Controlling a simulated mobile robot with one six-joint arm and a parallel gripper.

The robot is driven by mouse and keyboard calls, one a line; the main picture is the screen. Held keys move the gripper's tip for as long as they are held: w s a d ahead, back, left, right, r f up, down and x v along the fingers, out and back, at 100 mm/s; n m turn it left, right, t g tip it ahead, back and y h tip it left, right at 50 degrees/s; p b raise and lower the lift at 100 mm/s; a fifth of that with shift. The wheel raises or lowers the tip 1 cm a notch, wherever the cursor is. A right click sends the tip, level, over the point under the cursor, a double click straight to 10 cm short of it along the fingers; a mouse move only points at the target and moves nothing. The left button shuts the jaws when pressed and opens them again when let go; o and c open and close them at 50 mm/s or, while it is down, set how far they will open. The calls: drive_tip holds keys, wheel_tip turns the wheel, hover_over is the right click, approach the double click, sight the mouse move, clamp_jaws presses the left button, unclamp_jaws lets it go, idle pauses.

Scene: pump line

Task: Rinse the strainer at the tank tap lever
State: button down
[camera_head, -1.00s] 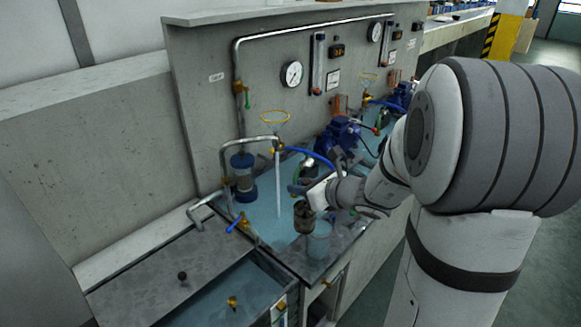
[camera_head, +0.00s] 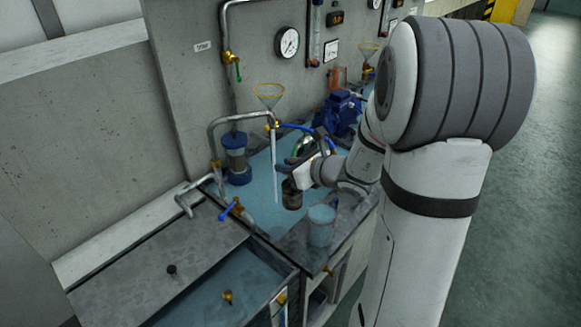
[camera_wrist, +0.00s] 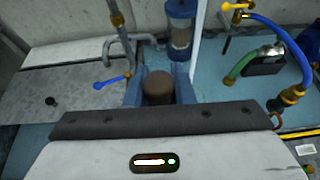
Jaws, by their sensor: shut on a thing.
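My gripper (camera_head: 298,184) is shut on the strainer (camera_head: 292,199), a dark brown cylinder. In the wrist view the strainer (camera_wrist: 158,88) sits upright between two blue-grey fingers. A bent grey pipe (camera_head: 228,118) ends in a spout above the blue bench. A pale vertical stream (camera_head: 275,170), which looks like running water, falls from it. The strainer is to the right of the stream and apart from it in the head view. The blue tap lever (camera_head: 228,211) is on a brass valve to the left; it also shows in the wrist view (camera_wrist: 111,82).
A translucent bluish cup (camera_head: 320,226) stands at the bench's front corner, right of the strainer. An open tank (camera_head: 172,268) with a grey cover is at the lower left. A blue-capped filter cylinder (camera_head: 236,158), a yellow-rimmed funnel (camera_head: 269,95) and a blue pump (camera_head: 338,112) stand behind.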

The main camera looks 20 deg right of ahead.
drive_tip(key=w+f, duration=0.2)
drive_tip(key=w, duration=1.1)
drive_tip(key=shift+a+f, duration=0.3)
drive_tip(key=shift+a, duration=0.15)
drive_tip(key=shift+d, duration=0.15)
drive_tip(key=shift+d, duration=0.45)
drive_tip(key=shift+a, duration=0.1)
drive_tip(key=shift+a+b, duration=0.5)
drive_tip(key=shift+b, duration=0.1)
drive_tip(key=shift+d, duration=0.1)
